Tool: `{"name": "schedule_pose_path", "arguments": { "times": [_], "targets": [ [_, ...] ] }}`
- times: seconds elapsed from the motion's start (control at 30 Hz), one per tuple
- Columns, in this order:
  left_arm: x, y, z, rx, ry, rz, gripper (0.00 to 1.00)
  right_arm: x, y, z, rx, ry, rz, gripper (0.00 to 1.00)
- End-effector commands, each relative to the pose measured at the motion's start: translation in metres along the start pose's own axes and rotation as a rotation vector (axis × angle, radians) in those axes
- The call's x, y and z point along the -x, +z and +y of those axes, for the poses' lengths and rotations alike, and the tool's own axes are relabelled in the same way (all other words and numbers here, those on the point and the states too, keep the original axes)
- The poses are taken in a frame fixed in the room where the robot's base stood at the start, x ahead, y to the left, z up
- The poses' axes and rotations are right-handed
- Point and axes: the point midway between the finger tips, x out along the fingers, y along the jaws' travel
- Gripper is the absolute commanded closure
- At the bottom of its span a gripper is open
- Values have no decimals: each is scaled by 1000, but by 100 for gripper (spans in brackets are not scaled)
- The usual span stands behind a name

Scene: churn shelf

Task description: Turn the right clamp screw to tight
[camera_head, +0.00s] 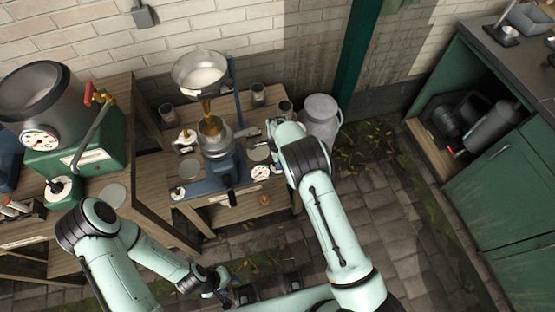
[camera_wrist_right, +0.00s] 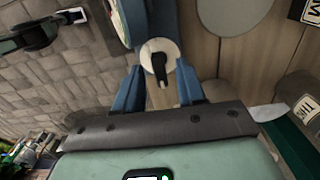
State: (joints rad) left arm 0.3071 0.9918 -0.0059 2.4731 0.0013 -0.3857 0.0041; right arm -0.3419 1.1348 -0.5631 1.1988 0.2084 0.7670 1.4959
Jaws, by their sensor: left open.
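In the right wrist view, a black knob (camera_wrist_right: 159,54) sits on a round cream disc, which appears to be the right clamp screw. The two blue fingers of my right gripper (camera_wrist_right: 159,72) are apart, one on each side of the disc, with nothing clearly held. In the head view, my right arm hides this gripper and screw. The blue churn stand (camera_head: 212,182) stands on the wooden bench, with a similar black-and-cream knob (camera_head: 178,193) at its left front. My left gripper (camera_head: 224,284) is open and empty, low in the head view, away from the bench.
A funnel pan (camera_head: 200,72) stands above the churn bowl (camera_head: 213,130). A pressure gauge (camera_head: 261,172) is at the stand's right. A metal milk can (camera_head: 320,120) stands right of the bench. A green boiler (camera_head: 85,145) is at left. Paving at centre right is clear.

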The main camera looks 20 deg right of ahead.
Motion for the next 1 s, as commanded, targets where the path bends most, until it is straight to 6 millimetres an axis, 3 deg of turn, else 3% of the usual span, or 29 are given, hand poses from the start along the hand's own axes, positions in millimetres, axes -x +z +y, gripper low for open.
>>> {"name": "schedule_pose_path", "arguments": {
  "times": [0.17,0.63,0.8,1.0],
  "targets": [
    [0,0,0,0,0,0,57,18,1,-1,1,-4,-1,61],
    [2,-1,1,0,0,1,57,115,0,-1,0,-4,0,61],
    [2,-1,1,0,1,2,57,131,0,0,0,-2,-1,61],
    [2,-1,1,0,1,2,57,134,0,0,0,-1,0,61]
  ]
}}
